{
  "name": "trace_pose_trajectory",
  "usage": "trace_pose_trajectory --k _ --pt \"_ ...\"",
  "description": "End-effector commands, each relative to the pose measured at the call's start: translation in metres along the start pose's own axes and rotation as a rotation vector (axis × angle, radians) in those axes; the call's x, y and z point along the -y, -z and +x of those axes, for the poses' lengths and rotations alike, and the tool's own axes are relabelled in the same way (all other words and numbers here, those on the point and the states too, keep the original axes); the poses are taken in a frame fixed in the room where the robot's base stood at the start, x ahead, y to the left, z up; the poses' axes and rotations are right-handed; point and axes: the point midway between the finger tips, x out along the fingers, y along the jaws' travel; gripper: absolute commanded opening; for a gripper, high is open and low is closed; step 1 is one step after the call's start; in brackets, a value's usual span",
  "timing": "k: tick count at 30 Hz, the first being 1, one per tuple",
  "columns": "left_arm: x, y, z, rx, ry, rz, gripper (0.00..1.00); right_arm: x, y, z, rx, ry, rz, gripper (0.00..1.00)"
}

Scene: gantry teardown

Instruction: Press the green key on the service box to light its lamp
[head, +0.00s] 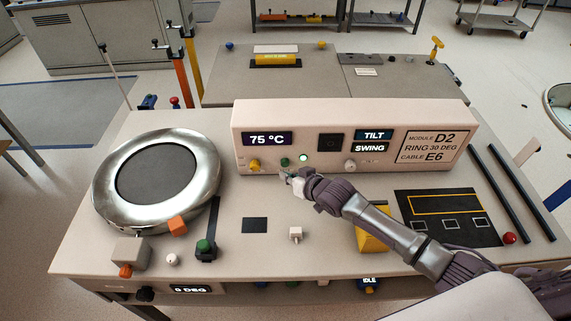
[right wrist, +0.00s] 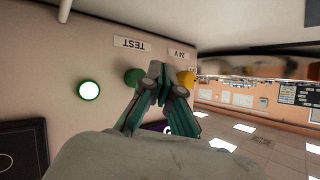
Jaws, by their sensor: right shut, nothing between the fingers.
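The service box (head: 312,138) is the cream housing at the back of the bench. The green key (head: 285,162) is on its front face, between a yellow knob (head: 255,165) and a round lamp (head: 303,157). The lamp glows white-green; it also shows bright with a green rim in the right wrist view (right wrist: 89,90). My right gripper (head: 287,176) is shut and empty, just in front of and below the key. In the right wrist view its fingertips (right wrist: 156,70) partly overlap the green key (right wrist: 132,77); I cannot tell whether they touch. My left gripper is not in view.
A silver ring (head: 205,185) with a dark centre stands at left. A yellow block (head: 374,232) lies below my right arm. A black mat (head: 425,232) is at right.

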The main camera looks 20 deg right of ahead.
Motion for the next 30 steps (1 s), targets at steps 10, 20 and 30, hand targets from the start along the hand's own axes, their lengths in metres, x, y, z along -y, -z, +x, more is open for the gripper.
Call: trace_pose_trajectory --k 10,20,30 --pt "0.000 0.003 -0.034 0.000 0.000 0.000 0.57 0.020 -0.015 -0.027 0.003 0.002 0.003 0.00" --pt "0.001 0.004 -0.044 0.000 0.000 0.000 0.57 0.028 -0.027 -0.039 0.000 0.001 0.001 0.00" --pt "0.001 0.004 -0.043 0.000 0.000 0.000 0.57 0.028 -0.027 -0.038 0.000 0.000 0.000 0.00"
